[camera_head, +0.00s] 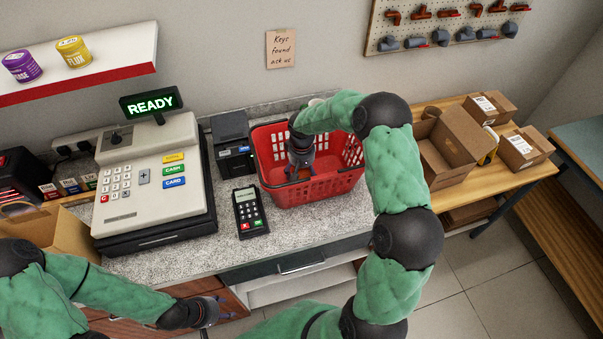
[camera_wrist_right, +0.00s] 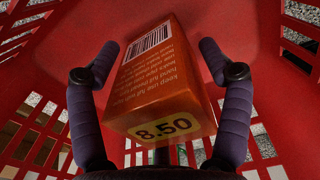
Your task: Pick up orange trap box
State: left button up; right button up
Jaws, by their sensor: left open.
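The orange trap box (camera_wrist_right: 165,85) stands inside the red basket (camera_head: 325,188) on the counter. In the right wrist view it shows a white barcode label and a yellow 8.50 price tag. My right gripper (camera_head: 300,170) reaches down into the basket; in the wrist view its two fingers (camera_wrist_right: 158,55) are apart, one on each side of the box, with gaps visible beside it. In the head view the gripper and basket mostly hide the box. My left gripper (camera_head: 210,312) is open and empty, low in front of the counter.
A card terminal (camera_head: 250,210) and a dark printer (camera_head: 233,145) stand left of the basket, with the cash register (camera_head: 150,180) further left. Open cardboard boxes (camera_head: 452,140) sit on a wooden bench at right. The basket walls surround my right gripper closely.

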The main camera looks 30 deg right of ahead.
jog(key=c, duration=1.2)
jog(key=shift+r, duration=0.15)
